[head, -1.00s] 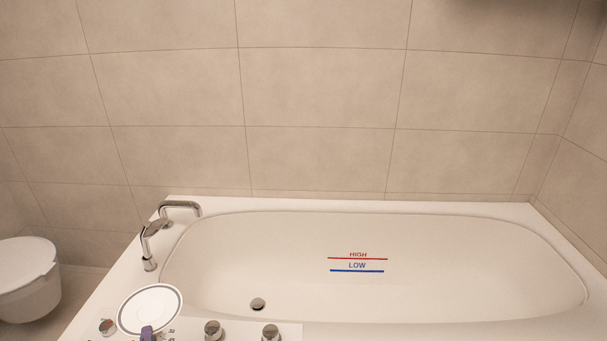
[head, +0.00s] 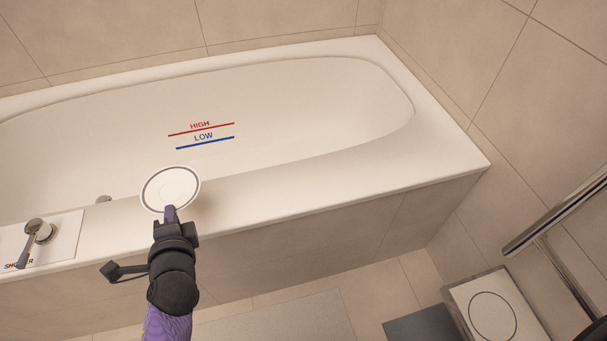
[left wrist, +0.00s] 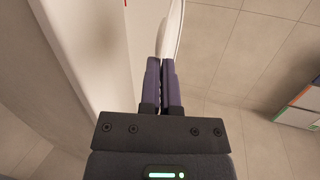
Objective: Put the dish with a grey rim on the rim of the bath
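The dish with a grey rim (head: 170,186) is white and round, with a dark ring near its edge. My left gripper (head: 170,212) is shut on the near edge of the dish and holds it out over the front rim of the bath (head: 300,180). I cannot tell from the head view whether the dish touches the rim. In the left wrist view the dish (left wrist: 174,30) shows edge-on between the purple fingers (left wrist: 162,62). My right gripper is not in view.
The bath has HIGH and LOW marks inside. Taps and a shower control (head: 38,232) stand at the left on the rim. The rim to the right of the dish is clear. A metal rail (head: 560,215) and a white box (head: 492,312) are at the lower right.

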